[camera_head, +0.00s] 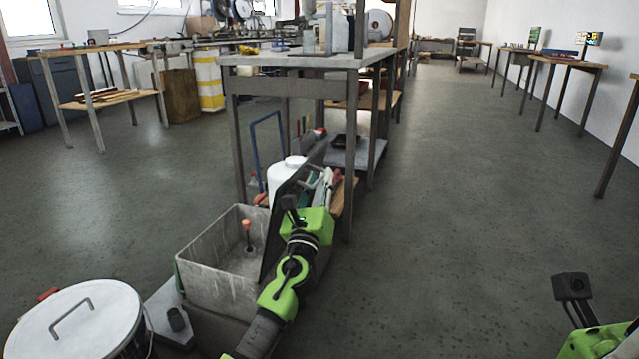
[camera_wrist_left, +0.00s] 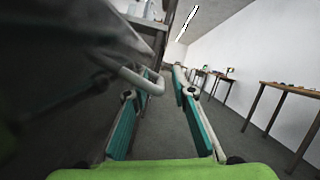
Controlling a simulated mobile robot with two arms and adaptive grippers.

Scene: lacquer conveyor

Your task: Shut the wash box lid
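The wash box (camera_head: 215,285) is a grey, stained open bin at lower centre in the head view. Its dark lid (camera_head: 283,215) stands raised, tilted upright along the box's right side. In the left wrist view the lid (camera_wrist_left: 50,75) fills the left as a dark blurred panel with a pale bent handle (camera_wrist_left: 140,79). My left gripper (camera_head: 322,182) is on the far side of the lid's right edge, its teal fingers (camera_wrist_left: 166,75) apart. The handle reaches toward the gap between them; contact cannot be told.
A white lidded bucket (camera_head: 75,325) stands left of the box. An orange-tipped tool (camera_head: 247,232) is inside the box. A white jug (camera_head: 287,172) and a metal workbench (camera_head: 300,62) stand behind. The floor on the right is clear.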

